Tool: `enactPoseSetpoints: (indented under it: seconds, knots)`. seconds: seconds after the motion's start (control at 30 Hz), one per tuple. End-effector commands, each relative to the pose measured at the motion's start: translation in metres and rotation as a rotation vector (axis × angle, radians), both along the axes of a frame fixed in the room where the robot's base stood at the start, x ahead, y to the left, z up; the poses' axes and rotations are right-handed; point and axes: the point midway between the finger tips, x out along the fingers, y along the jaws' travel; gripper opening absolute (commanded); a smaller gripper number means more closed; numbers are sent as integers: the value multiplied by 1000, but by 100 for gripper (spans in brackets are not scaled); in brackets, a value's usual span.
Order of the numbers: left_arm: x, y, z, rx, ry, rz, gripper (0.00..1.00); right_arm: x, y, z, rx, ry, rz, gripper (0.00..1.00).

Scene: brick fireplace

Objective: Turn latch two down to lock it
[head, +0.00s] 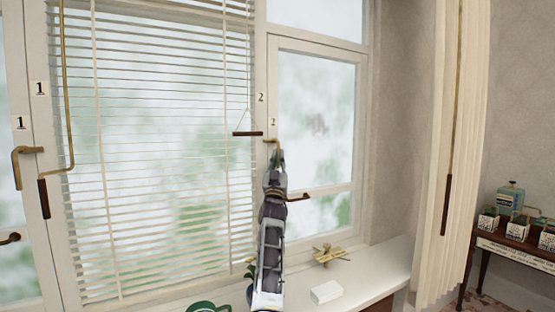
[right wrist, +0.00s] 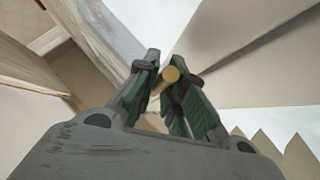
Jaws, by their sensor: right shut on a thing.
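Latch two (head: 270,141) is a brass handle on the frame of the right window, just below a small label marked 2. Its short arm sticks out to the right and bends down into my right gripper (head: 277,157). In the right wrist view, the fingers of my right gripper (right wrist: 174,95) are closed around the brass rod of latch two (right wrist: 170,75), whose round end shows between the green pads. The gripper hides the lower part of the handle in the head view. My left gripper is not in view.
A dark red-brown handle (head: 298,197) sits on the window just right of my right arm. A dark blind bar (head: 247,134) hangs left of latch two. A white box (head: 326,292) and a brass object (head: 331,255) lie on the sill. Another brass latch (head: 20,165) is at far left.

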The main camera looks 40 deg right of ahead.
Motion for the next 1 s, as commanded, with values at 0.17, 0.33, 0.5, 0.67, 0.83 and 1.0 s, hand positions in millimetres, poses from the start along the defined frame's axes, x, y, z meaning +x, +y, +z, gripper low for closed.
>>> enactPoseSetpoints:
  seconds: [0.17,0.33,0.5,0.67,0.83,1.0]
  knots:
    - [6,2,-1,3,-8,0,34,1,0,-1,18,-2,2,0]
    - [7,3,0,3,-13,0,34,1,0,-1,20,-2,2,0]
    - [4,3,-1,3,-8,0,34,1,0,-2,20,-2,2,0]
    - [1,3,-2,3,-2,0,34,1,0,-1,19,-3,2,20]
    - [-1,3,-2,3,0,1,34,1,0,-1,18,-3,1,20]
    - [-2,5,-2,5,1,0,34,0,0,-1,17,-4,1,20]
